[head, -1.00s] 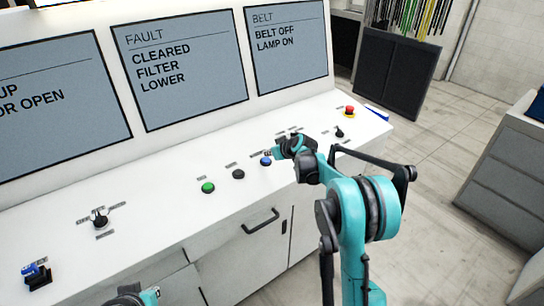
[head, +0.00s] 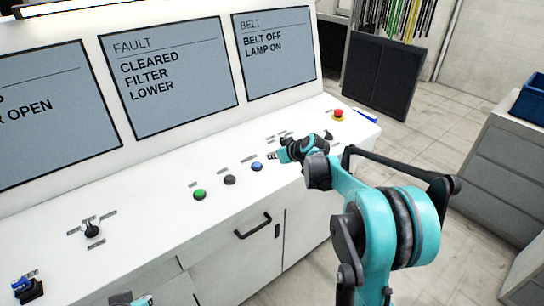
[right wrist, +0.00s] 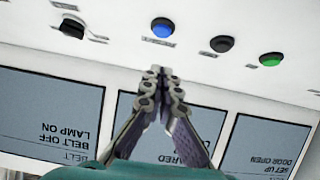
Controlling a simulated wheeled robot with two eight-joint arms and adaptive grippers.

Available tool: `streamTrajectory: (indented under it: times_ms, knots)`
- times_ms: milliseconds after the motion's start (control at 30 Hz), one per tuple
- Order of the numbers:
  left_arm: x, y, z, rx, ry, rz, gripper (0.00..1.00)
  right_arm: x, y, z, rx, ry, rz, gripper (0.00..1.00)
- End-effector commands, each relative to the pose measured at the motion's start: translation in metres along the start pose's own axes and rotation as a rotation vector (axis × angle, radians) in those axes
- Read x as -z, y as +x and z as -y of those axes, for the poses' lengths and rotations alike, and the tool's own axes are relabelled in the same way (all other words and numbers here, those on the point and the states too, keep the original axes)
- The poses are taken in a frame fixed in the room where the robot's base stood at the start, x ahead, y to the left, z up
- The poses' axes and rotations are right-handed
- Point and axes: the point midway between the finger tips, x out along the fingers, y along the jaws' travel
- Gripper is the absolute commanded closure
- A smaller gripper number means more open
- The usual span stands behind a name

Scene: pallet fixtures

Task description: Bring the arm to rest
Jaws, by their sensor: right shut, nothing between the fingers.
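My right gripper (head: 271,156) is over the white console (head: 150,222), just right of the blue button (head: 257,166) in the head view. Its fingers are together and empty. In the right wrist view the closed fingertips (right wrist: 160,72) point toward the console's button row, with a gap in the picture to the blue button (right wrist: 163,28). My right arm (head: 390,230) reaches in from the lower right, elbow bent. Only a small piece of my left arm shows at the bottom edge of the head view; its gripper is not seen.
The console bears a green button (head: 199,194), a black button (head: 229,180), a red emergency stop (head: 338,115) and selector knobs (head: 92,230). Screens stand behind, reading "CLEARED FILTER LOWER" and "BELT OFF LAMP ON". Grey drawers (head: 500,170) stand at right, with open floor between.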

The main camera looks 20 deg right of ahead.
Motion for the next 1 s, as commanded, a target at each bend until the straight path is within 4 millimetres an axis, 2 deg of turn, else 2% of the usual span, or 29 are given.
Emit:
streamTrajectory:
  times_ms: [267,367,467,567,767,900,1000]
  knots:
    - [-0.001,0.001,0.0,0.0,0.0,0.0,1.0,-0.001,-0.001,0.002,0.0,0.002,0.002,1.0]
    - [-0.005,0.007,0.0,0.0,0.0,0.0,1.0,-0.007,-0.01,0.014,0.0,0.01,0.016,1.0]
    - [-0.013,0.018,0.0,0.0,0.0,0.0,1.0,-0.023,-0.029,0.04,-0.004,0.031,0.05,1.0]
    - [-0.023,0.033,0.0,0.0,0.0,0.0,1.0,-0.049,-0.056,0.073,-0.016,0.062,0.094,1.0]
    - [-0.043,0.06,0.0,0.0,0.0,0.0,1.0,-0.123,-0.109,0.133,-0.062,0.128,0.181,1.0]
    - [-0.056,0.078,0.0,0.0,0.0,0.0,1.0,-0.188,-0.139,0.166,-0.107,0.172,0.23,1.0]
    - [-0.065,0.09,0.0,0.0,0.0,0.0,1.0,-0.237,-0.155,0.184,-0.144,0.201,0.259,1.0]
